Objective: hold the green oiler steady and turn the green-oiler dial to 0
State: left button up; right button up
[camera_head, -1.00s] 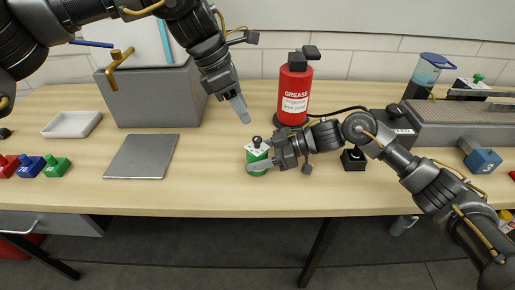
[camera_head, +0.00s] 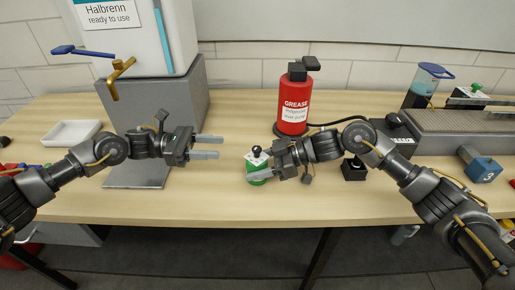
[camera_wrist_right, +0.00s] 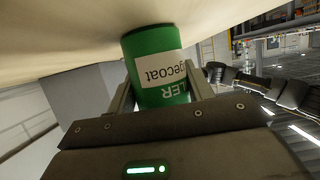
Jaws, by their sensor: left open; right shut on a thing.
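The green oiler (camera_head: 258,178) stands on the table near the middle of the head view, with a white top and a dark round knob (camera_head: 256,152) on it. My right gripper (camera_head: 262,174) is shut on the oiler's body from the right. In the right wrist view the oiler (camera_wrist_right: 160,92) sits between the two fingers, its white label upside down. The dial's reading is too small to tell. My left gripper (camera_head: 222,148) is open and empty, its fingers pointing right, to the left of the oiler and apart from it.
A red grease pump (camera_head: 294,105) stands behind the oiler. A grey block (camera_head: 160,95) carries a white tank with a brass tap (camera_head: 120,72) at the left. A white tray (camera_head: 72,134) and a grey plate (camera_head: 140,175) lie left. A small black block (camera_head: 354,169) stands right of the oiler.

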aim_at(258, 147)
pick_arm(q)
jog(key=d, duration=1.2)
jog(key=shift+s, duration=0.4)
jog(key=shift+c, duration=0.2)
grip_shut()
jog(key=shift+n+t, duration=0.3)
jog(key=shift+t, duration=0.1)
jog(key=shift+n+t, duration=1.2)
jog(key=shift+t, duration=0.7)
jog(key=shift+o, duration=0.2)
grip_release()
